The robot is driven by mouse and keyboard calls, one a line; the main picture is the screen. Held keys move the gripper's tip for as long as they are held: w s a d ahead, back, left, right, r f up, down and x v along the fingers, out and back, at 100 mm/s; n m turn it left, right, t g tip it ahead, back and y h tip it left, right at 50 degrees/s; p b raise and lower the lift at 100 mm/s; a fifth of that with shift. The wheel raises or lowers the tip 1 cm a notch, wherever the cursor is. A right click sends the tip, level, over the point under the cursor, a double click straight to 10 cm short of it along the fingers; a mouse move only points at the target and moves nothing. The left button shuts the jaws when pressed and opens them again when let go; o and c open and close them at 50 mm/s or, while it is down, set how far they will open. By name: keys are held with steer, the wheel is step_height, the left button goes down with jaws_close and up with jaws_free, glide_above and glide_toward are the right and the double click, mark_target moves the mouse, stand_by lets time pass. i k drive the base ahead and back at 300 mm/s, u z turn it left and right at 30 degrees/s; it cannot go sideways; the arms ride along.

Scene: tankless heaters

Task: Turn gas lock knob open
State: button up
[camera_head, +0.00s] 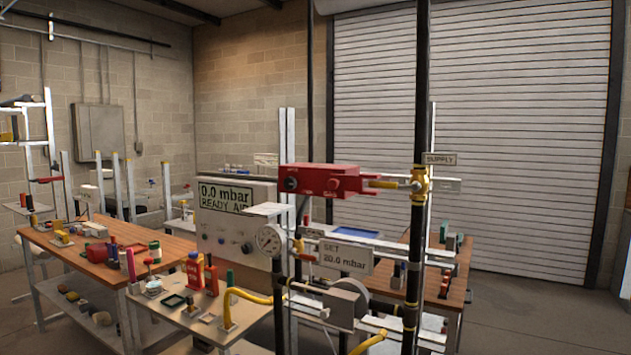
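A red box (318,180) is mounted on a rail in the middle of the view. Its front carries a dark round part (290,183) on the left and a round red knob (333,184) on the right. I cannot tell which part is the gas lock knob, or how it is turned. To the right, a yellow valve (419,184) sits on the black vertical pipe, beside a tag reading SUPPLY (439,159). A yellow piece extends left from it towards the red box. My gripper is not in view.
A panel reading 0.0 mbar (225,196) and a round gauge (269,240) stand left of the pipe. A sign reads SET 20.0 mbar (345,257). Cluttered benches (75,256) fill the left. Open floor (540,310) lies at right before a roller door (470,120).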

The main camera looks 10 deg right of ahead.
mark_target(290, 183)
steer(key=k, duration=0.6)
steer(key=u, duration=0.95)
steer(key=i, duration=0.95)
steer(key=u, duration=0.65)
